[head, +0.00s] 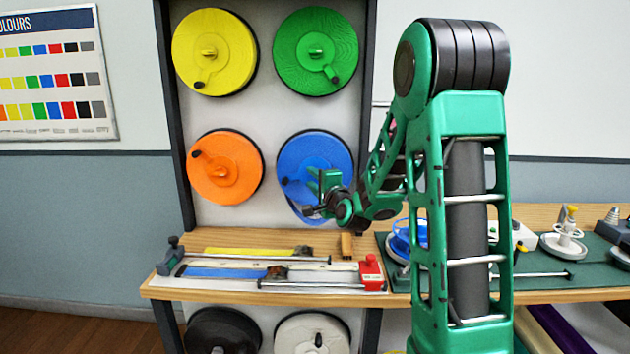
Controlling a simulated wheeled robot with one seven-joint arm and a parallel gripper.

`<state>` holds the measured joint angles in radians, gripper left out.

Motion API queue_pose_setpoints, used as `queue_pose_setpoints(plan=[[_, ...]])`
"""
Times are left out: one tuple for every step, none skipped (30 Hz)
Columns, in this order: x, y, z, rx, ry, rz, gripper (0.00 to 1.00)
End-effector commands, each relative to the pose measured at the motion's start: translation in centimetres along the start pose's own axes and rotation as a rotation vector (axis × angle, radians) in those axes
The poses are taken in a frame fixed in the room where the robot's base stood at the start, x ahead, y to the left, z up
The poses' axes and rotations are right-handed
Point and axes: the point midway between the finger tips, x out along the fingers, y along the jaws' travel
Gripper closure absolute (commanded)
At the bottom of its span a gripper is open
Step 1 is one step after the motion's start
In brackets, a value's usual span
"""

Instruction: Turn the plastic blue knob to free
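The blue reel (310,153) hangs on the white wall panel, in the right column of the second row. A blue strap end seems to hang below the reel.
Yellow (220,35), green (300,48) and orange (218,188) reels surround the blue one. Black (222,325) and white (298,328) reels sit below the wooden bench (200,242). A strap jig with a red block (371,273) lies on the bench. My arm hides the right middle.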

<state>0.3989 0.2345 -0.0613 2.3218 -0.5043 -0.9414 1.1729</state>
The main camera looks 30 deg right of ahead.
Motion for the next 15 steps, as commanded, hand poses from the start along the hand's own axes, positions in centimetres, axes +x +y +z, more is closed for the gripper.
queue_pose_setpoints(plan=[[0.0, 0.0, -0.6, 0.0, 0.007, 0.001, 0.72], [0.0, 0.0, -0.9, 0.0, 0.01, 0.001, 0.72], [-0.1, 0.1, -1.2, -0.001, 0.015, 0.001, 0.72], [-0.1, 0.1, -1.5, -0.001, 0.017, 0.001, 0.72], [-0.1, 0.1, -1.7, -0.001, 0.02, 0.001, 0.72], [-0.1, 0.1, -2.0, -0.001, 0.023, 0.001, 0.72], [-0.2, 0.1, -2.2, -0.001, 0.025, 0.001, 0.72], [-0.2, 0.1, -2.3, -0.001, 0.027, 0.001, 0.72], [-0.2, 0.1, -2.5, -0.001, 0.029, 0.001, 0.79], [-0.2, 0.1, -2.6, -0.001, 0.03, 0.002, 0.86], [-0.2, 0.1, -2.7, -0.001, 0.031, 0.001, 0.93], [-0.2, 0.1, -2.8, -0.001, 0.033, 0.002, 1.0], [-0.3, 0.1, -2.9, -0.001, 0.033, 0.002, 1.0], [-0.3, 0.1, -3.0, -0.001, 0.034, 0.002, 1.0], [-0.3, 0.1, -3.0, -0.001, 0.035, 0.002, 1.0]])
